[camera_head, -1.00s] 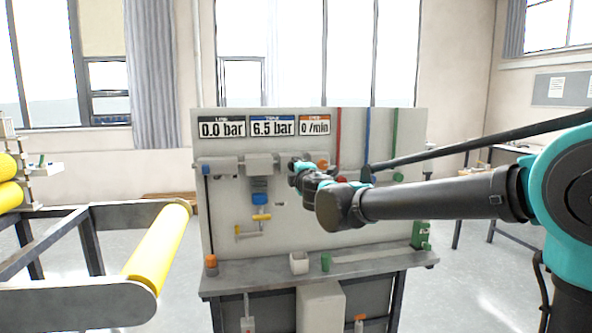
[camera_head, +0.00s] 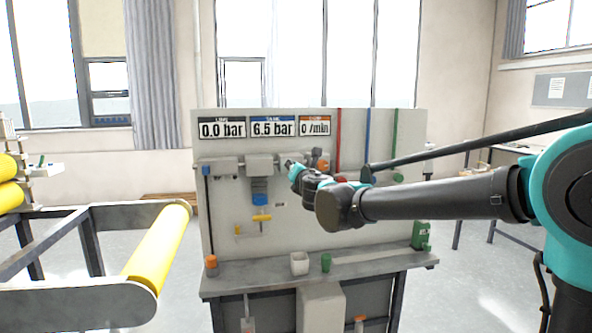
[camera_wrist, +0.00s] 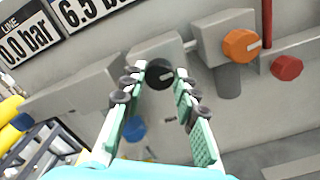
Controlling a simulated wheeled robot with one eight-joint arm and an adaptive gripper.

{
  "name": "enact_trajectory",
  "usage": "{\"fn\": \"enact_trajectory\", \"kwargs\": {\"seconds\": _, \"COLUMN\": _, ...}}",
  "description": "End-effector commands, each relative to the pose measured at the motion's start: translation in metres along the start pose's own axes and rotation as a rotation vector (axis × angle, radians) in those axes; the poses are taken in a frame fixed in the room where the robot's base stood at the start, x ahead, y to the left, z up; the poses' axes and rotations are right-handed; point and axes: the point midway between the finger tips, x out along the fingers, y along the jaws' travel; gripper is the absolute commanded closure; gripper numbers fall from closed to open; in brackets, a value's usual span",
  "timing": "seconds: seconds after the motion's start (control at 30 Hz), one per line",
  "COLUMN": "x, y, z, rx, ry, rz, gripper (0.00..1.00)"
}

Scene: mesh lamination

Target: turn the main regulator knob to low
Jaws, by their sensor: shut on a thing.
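A black round knob (camera_wrist: 160,73) with a white pointer mark sits on a grey block on the panel. In the wrist view the mark points right. My gripper (camera_wrist: 157,82) has its two green fingers on either side of this knob, and their dark tips are closed on it. In the head view my gripper (camera_head: 288,163) is at the panel below the displays, and my wrist hides the knob there. The line display (camera_head: 222,129) reads 0.0 bar. The middle display (camera_head: 272,127) reads 6.5 bar.
An orange knob (camera_wrist: 241,46) and a red knob (camera_wrist: 287,67) are close on the right. A blue part (camera_wrist: 134,129) is below the black knob. A yellow handle (camera_head: 262,217) is lower on the panel. A yellow roller (camera_head: 158,248) stands at the left.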

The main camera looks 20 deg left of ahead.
Motion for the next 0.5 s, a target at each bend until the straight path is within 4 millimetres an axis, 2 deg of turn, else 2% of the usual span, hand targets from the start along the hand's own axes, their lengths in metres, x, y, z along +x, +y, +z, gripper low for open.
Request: {"fn": "enact_trajectory", "kwargs": {"seconds": 0.5, "x": -0.001, "y": 0.0007, "z": -0.0016, "rx": -0.487, "ry": 0.001, "rz": 0.001, "gripper": 1.0}}
